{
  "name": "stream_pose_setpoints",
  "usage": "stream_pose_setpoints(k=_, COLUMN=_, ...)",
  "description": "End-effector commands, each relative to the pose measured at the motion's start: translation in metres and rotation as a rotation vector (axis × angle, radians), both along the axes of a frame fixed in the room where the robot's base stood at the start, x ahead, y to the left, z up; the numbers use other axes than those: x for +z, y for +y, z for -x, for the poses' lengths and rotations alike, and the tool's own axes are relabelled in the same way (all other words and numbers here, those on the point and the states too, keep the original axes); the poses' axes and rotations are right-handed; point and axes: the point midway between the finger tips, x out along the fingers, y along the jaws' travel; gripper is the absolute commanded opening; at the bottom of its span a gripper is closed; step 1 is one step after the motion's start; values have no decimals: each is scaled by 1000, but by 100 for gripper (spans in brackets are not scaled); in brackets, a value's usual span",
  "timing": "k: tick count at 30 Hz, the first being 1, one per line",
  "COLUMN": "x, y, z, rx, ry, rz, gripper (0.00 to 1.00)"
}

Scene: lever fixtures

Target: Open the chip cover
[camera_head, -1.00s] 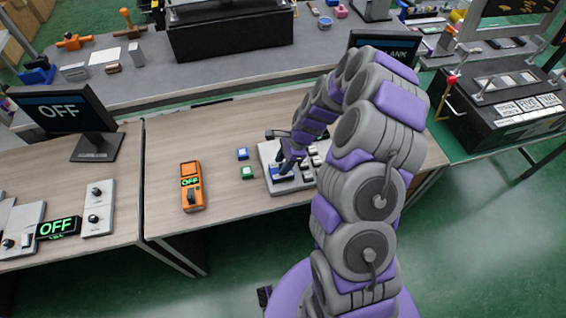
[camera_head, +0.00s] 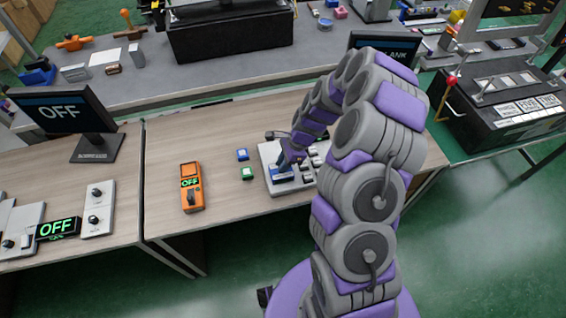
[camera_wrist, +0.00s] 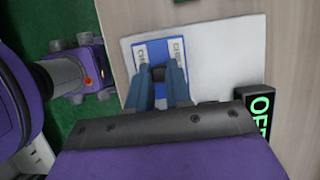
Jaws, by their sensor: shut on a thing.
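The chip cover shows in the wrist view as a blue and white piece (camera_wrist: 150,52) with "CHIP" lettering, on a pale panel (camera_wrist: 225,60). My gripper (camera_wrist: 158,72) is shut on a small dark part at the cover, between its two blue-grey fingers. In the head view my gripper (camera_head: 285,168) reaches down onto the blue part at the left end of the light grey panel (camera_head: 268,155). My arm hides much of the panel's right side. The cover's hinge and exact angle cannot be told.
A blue block (camera_head: 242,154) and a green block (camera_head: 247,173) lie left of the panel on the wooden table (camera_head: 225,125). An orange meter reading OFF (camera_head: 192,188) lies further left. A monitor (camera_head: 385,48) stands behind my arm.

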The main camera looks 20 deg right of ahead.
Motion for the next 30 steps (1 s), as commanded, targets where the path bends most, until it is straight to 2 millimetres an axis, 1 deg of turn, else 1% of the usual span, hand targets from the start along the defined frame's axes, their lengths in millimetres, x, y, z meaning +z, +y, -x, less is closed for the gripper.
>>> stream_pose_setpoints(k=5, x=0, y=0, z=-1, rx=-1, ry=0, rz=0, gripper=0)
stream_pose_setpoints(k=8, x=0, y=-1, z=-9, rx=-4, ry=-1, rz=2, gripper=0)
stream_pose_setpoints(k=11, x=-1, y=-1, z=-20, rx=-3, ry=4, rz=2, gripper=0)
stream_pose_setpoints(k=15, x=0, y=-1, z=-41, rx=-2, ry=2, rz=2, gripper=0)
stream_pose_setpoints(k=23, x=-1, y=-2, z=-77, rx=-4, ry=0, rz=4, gripper=0)
stream_pose_setpoints(k=30, x=-1, y=0, z=-93, rx=-1, ry=2, rz=1, gripper=0)
